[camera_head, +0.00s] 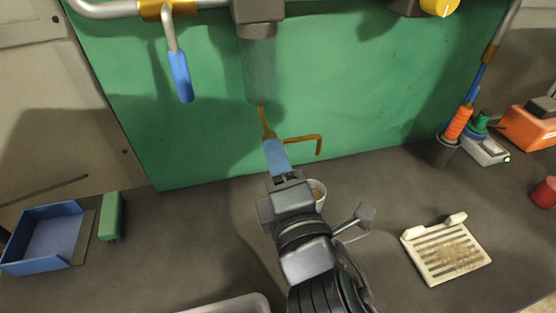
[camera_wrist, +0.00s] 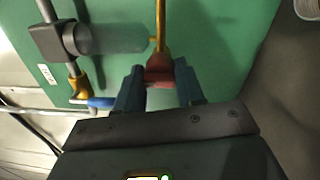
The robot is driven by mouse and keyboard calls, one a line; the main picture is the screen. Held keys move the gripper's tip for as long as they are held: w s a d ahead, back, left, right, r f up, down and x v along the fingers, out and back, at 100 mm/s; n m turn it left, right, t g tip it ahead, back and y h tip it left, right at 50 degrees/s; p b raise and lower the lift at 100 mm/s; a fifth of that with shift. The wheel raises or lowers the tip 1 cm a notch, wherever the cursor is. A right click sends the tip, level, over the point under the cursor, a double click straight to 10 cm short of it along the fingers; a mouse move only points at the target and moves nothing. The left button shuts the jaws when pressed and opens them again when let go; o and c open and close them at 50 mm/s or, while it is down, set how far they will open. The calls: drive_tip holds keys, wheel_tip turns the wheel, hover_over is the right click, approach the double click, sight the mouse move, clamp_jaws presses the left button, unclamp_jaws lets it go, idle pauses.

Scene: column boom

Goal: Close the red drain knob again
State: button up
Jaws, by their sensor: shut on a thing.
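The red drain knob (camera_wrist: 159,72) shows in the wrist view at the lower end of a brass stem (camera_wrist: 160,30). My gripper (camera_wrist: 159,80) has its two blue fingers on either side of the knob and is shut on it. In the head view my gripper (camera_head: 273,150) reaches up to the brass fitting below the clear cylinder (camera_head: 260,70). The knob is hidden there behind my fingers. A bent brass spout (camera_head: 318,141) sticks out to the right of the fitting. A small cup (camera_head: 318,190) stands below it, partly hidden by my wrist.
A blue-handled lever (camera_head: 180,76) hangs from the pipe at upper left. A blue bin (camera_head: 45,238) and a green block (camera_head: 110,215) lie at left. A pale slotted tray (camera_head: 446,254) lies at right. An orange-handled tool (camera_head: 458,124) stands at back right. The green panel (camera_head: 200,140) rises behind.

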drive_tip(key=shift+a+f, duration=0.1)
drive_tip(key=shift+f, duration=0.25)
drive_tip(key=o, duration=0.7)
drive_tip(key=shift+c, duration=0.2)
drive_tip(key=o, duration=0.3)
drive_tip(key=shift+r, duration=0.2)
drive_tip(key=shift+o, duration=0.2)
drive_tip(key=b+v, duration=0.2)
drive_tip(key=v, duration=0.5)
drive_tip(key=shift+s, duration=0.4)
